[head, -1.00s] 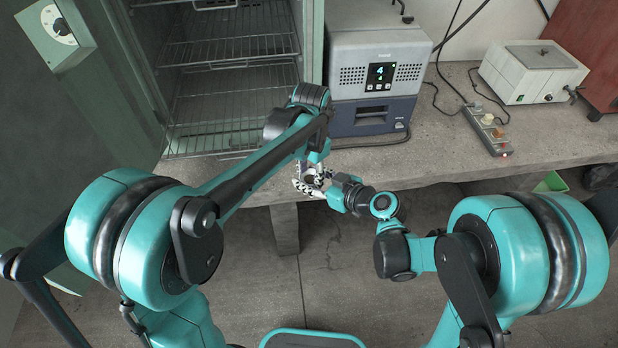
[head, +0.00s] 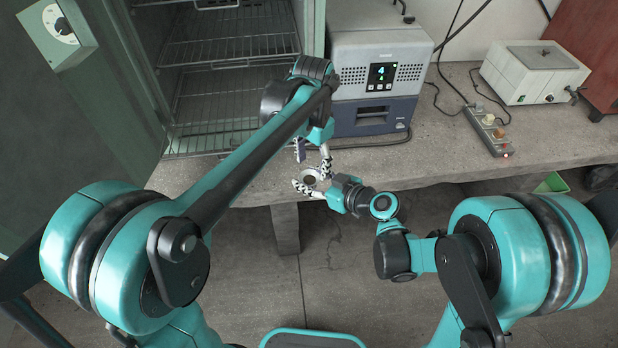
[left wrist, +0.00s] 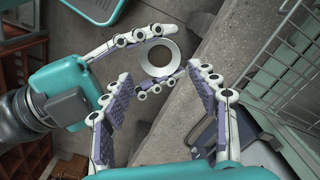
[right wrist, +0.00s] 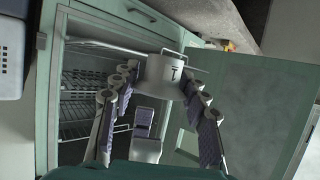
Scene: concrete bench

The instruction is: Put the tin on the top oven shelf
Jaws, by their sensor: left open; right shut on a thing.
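The tin (head: 309,179) is a small pale round can, held in front of the bench edge below the oven. My right gripper (head: 311,188) is shut on it. In the left wrist view the tin (left wrist: 160,58) shows its round pale rim and dark inside, between the right gripper's fingers. In the right wrist view the tin (right wrist: 164,72) bears a dark T-like mark. My left gripper (head: 313,157) is open and empty, just behind the tin towards the bench. The oven (head: 312,50) stands open at the back left, with wire shelves (head: 235,47) inside; its topmost part is cut off.
The oven door (head: 70,130) is swung open on the left. A grey and blue device with a display (head: 375,80) stands right of the oven. A power strip (head: 488,130) and a white box (head: 533,72) are farther right. The bench front (head: 440,160) is clear.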

